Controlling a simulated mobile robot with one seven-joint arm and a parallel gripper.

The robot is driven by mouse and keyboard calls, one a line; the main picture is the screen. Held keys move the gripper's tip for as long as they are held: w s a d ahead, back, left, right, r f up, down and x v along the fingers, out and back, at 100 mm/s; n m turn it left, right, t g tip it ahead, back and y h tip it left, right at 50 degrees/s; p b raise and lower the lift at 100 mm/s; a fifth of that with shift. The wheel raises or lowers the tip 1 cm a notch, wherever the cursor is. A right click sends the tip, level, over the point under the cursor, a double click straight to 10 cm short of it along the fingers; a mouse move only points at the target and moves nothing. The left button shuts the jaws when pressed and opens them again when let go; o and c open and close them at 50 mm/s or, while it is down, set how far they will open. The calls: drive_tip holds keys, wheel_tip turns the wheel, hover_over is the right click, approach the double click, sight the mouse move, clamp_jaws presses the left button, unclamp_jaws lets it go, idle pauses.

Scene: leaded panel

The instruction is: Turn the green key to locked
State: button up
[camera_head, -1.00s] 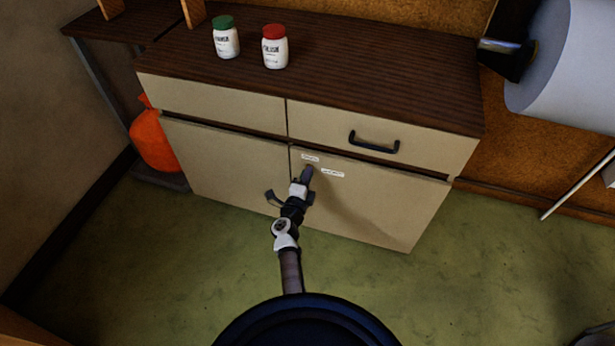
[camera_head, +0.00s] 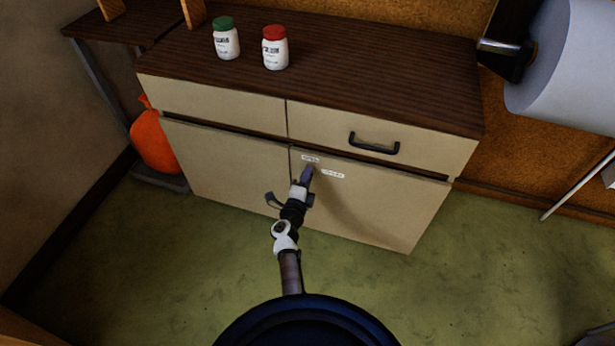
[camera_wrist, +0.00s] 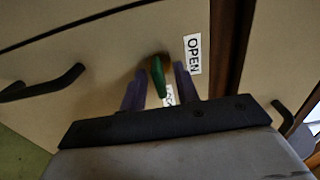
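The green key (camera_wrist: 158,76) sticks out of the cabinet door and shows edge-on in the wrist view, its long side running nearly up and down there. My gripper (camera_wrist: 160,80) is open, with one finger on each side of the key and a small gap on both sides. In the head view my gripper (camera_head: 308,170) is at the upper left of the right door (camera_head: 380,205) and hides the key. A white OPEN label (camera_wrist: 193,54) is beside the right finger. A second label (camera_head: 333,175) is to the right of my gripper; its wording is too blurred to read.
A drawer with a black handle (camera_head: 374,144) is just above the door. A green-lidded jar (camera_head: 226,40) and a red-lidded jar (camera_head: 275,48) stand on the cabinet top (camera_head: 380,75). An orange bag (camera_head: 153,140) is at the left. The green floor in front is clear.

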drive_tip(key=p+v, duration=0.4)
drive_tip(key=v, duration=0.9)
drive_tip(key=shift+s, duration=0.2)
drive_tip(key=shift+a, duration=0.1)
